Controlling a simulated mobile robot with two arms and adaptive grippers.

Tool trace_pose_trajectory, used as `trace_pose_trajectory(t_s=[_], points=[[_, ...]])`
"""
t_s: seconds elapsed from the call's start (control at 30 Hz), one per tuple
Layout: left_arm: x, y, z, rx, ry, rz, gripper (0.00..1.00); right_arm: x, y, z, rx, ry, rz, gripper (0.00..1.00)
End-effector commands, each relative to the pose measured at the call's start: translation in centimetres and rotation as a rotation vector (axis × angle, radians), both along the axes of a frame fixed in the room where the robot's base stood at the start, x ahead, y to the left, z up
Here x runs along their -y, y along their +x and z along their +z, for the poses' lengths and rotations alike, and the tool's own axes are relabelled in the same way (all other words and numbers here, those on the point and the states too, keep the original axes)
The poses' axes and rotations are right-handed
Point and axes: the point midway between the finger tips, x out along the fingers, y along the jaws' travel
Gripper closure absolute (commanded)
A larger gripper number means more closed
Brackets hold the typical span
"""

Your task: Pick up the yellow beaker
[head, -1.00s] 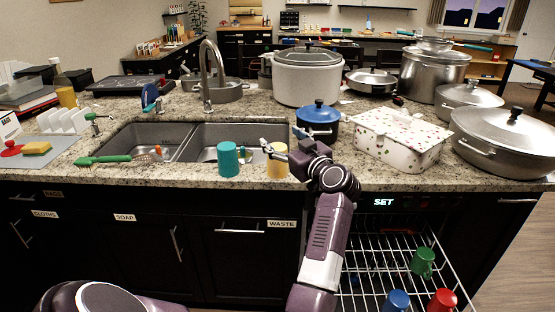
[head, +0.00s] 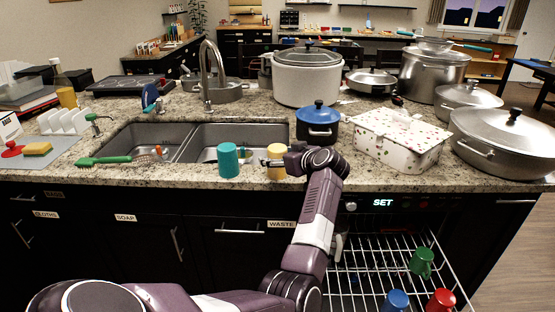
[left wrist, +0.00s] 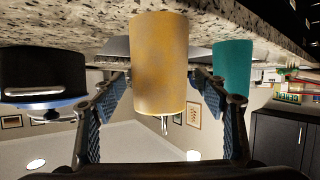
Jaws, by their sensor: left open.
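The yellow beaker (head: 276,154) stands upright at the front edge of the counter, right of the teal beaker (head: 228,160). My left gripper (head: 289,162) is at the yellow beaker's right side, with its fingers hardly showing in the head view. In the left wrist view, which is upside down, the yellow beaker (left wrist: 160,65) fills the middle. The open left gripper (left wrist: 162,88) has one finger on each side of it, near its sides; I cannot tell whether they touch. The teal beaker (left wrist: 232,68) is just beyond the right finger. My right gripper is not in view.
A blue-lidded pot (head: 317,124) stands close behind my left gripper. A floral box (head: 400,138) is to its right. The sink (head: 205,142) lies behind the beakers. Below, an open dishwasher rack (head: 365,275) holds green, blue and red cups.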

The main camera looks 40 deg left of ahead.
Motion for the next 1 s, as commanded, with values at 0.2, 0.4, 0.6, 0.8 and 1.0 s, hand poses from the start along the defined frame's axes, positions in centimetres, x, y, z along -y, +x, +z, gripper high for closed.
trace_pose_trajectory(t_s=[0.2,0.4,0.6,0.8,1.0], points=[[-0.25,0.12,-0.11,0.003,-0.001,-0.001,0.33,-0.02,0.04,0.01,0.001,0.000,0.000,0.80],[-0.23,0.11,-0.09,0.003,-0.001,-0.001,0.49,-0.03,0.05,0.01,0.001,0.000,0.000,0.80],[-0.22,0.10,-0.10,0.002,-0.001,0.000,0.71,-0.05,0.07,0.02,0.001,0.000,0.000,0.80],[-0.22,0.11,-0.07,0.002,0.000,0.000,0.80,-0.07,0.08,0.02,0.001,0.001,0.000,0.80],[-0.22,0.15,0.83,0.006,0.000,0.000,0.80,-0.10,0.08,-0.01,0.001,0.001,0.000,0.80]])
